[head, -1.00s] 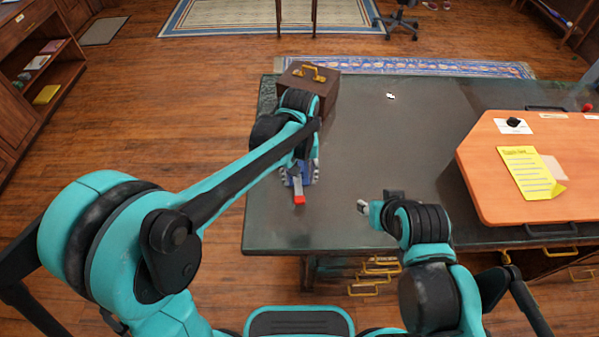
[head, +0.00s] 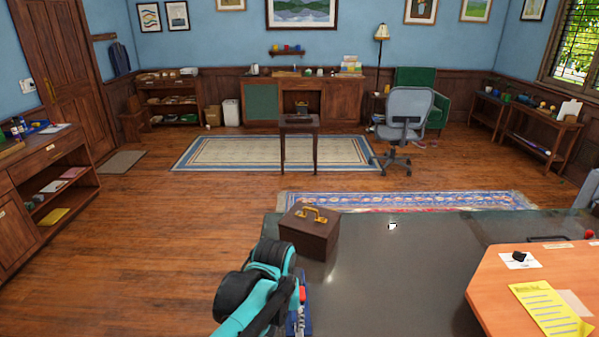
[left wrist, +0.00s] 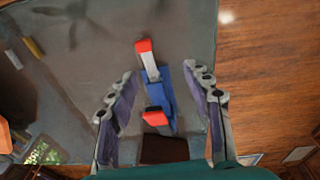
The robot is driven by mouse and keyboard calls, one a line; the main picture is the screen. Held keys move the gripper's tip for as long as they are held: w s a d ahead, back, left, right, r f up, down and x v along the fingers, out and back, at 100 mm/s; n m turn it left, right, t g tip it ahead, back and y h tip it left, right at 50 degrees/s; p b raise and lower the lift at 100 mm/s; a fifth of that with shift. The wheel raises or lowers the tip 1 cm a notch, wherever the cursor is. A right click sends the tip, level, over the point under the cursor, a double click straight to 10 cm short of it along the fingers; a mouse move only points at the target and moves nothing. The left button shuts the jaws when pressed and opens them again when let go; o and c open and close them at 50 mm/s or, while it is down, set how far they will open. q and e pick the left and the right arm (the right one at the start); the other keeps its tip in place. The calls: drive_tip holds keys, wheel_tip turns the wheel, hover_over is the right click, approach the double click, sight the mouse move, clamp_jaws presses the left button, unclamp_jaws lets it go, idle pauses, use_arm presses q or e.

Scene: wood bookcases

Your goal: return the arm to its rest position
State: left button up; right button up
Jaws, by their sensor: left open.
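My left arm (head: 262,292) reaches over the left edge of the dark table, beside a brown case; its gripper is mostly hidden behind the wrist in the head view. In the left wrist view the left gripper (left wrist: 160,76) is open, with one finger on each side of a blue tool-like object (left wrist: 166,97) with red ends and a pale grey bar. The fingers look apart from it. Part of this object (head: 302,294) shows beside my arm in the head view. My right arm and gripper are out of view.
The brown case (head: 310,230) with a yellow handle stands at the table's (head: 390,275) far left corner. An orange board (head: 500,295) with a yellow sheet (head: 550,308) lies at the right. The table's middle is clear. Open floor (head: 150,240) lies left.

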use_arm(q)
drive_tip(key=s+a+r+t, duration=0.1)
drive_tip(key=s+a+t, duration=0.5)
drive_tip(key=s+a, duration=0.5)
drive_tip(key=a, duration=0.3)
drive_tip(key=shift+r+m, duration=0.2)
drive_tip(key=shift+m, duration=0.1)
